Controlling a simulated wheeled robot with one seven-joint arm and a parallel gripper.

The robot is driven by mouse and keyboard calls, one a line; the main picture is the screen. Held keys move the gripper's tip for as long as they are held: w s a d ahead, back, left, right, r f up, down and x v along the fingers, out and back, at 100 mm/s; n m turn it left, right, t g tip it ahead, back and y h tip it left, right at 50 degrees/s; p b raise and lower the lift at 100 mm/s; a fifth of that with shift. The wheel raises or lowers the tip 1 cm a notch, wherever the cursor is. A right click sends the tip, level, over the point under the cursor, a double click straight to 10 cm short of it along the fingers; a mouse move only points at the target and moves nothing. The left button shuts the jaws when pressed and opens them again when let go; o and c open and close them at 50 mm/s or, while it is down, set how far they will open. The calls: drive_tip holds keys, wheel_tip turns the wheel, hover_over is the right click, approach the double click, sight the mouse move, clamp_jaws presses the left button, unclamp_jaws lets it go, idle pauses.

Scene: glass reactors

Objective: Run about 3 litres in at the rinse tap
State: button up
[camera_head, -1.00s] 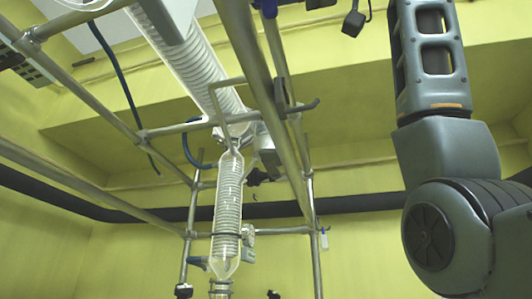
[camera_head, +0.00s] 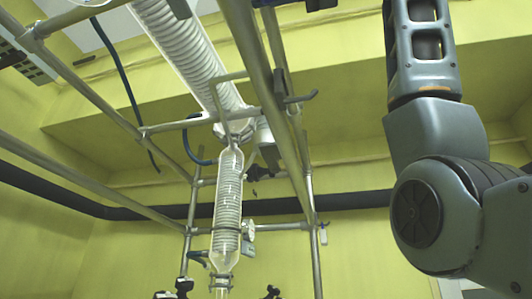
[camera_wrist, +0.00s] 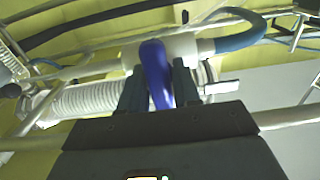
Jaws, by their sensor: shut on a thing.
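In the wrist view, my gripper (camera_wrist: 158,80) is shut on a blue-purple tap lever (camera_wrist: 156,62). The lever stands between the two dark fingers, and its lower end is hidden by the gripper body. Behind it is a pale pipe or valve body (camera_wrist: 198,47) with a blue hose (camera_wrist: 240,38) curving off to the right. I take this to be the rinse tap, but no label shows. The head view shows only my arm at the right, not my gripper. No litre reading is legible in either view.
In the head view, a metal pole frame (camera_head: 265,95) surrounds a large ribbed glass condenser (camera_head: 185,50) and a slimmer upright coiled glass column (camera_head: 228,195). A black pipe (camera_head: 350,203) runs along the yellow-green wall. In the wrist view, a ribbed white tube (camera_wrist: 85,102) lies at the left.

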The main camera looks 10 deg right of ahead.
idle(0.4)
drive_tip(key=o, duration=0.9)
drive_tip(key=shift+d, duration=0.1)
drive_tip(key=b+v, duration=0.2)
drive_tip(key=v, duration=0.5)
drive_tip(key=shift+s+d, duration=0.15)
drive_tip(key=shift+d, duration=0.15)
